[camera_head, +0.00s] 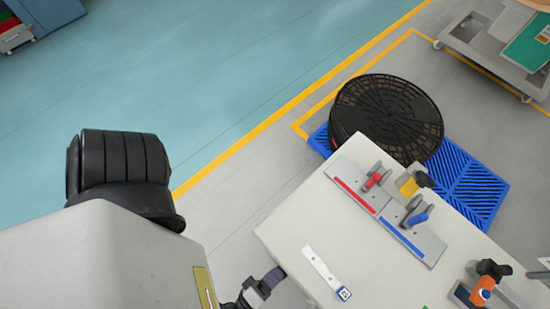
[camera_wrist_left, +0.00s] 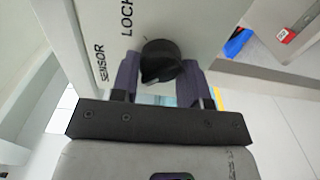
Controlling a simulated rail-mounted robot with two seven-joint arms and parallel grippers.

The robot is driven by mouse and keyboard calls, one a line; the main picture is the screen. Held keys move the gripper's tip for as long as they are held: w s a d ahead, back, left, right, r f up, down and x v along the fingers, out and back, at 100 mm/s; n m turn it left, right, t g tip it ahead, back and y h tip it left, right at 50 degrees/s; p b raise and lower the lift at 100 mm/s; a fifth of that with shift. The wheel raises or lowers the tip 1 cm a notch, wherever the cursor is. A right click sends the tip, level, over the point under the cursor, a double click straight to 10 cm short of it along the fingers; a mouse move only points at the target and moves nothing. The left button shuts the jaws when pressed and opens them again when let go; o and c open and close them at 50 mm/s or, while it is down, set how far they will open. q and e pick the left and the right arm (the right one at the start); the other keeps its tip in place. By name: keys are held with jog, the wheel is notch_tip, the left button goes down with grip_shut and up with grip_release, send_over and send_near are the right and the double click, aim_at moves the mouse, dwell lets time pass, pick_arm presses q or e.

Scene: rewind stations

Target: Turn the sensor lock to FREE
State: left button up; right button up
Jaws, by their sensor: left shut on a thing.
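The sensor lock is a round black knob (camera_wrist_left: 160,62) on a pale panel (camera_wrist_left: 205,25) in the left wrist view. The printed words SENSOR and LOCK, the latter partly cut off, stand to its left. My left gripper (camera_wrist_left: 160,78) has its two purple fingers on either side of the knob, shut on it. In the head view the left gripper (camera_head: 272,280) is at the left side of the white table; the knob is hidden there. I cannot read the FREE mark or tell the knob's setting. My right gripper is not in view.
The white table (camera_head: 290,225) carries a plate with a red and a blue handled clamp (camera_head: 415,218), a white strip (camera_head: 322,268) and an orange-and-black device (camera_head: 482,290). Behind it a dark round cover (camera_head: 385,115) lies on a blue pallet (camera_head: 475,190). A grey cart (camera_head: 480,50) stands top right.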

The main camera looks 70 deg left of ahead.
pick_arm(q)
jog(key=o, duration=0.9)
jog(key=shift+v, duration=6.95)
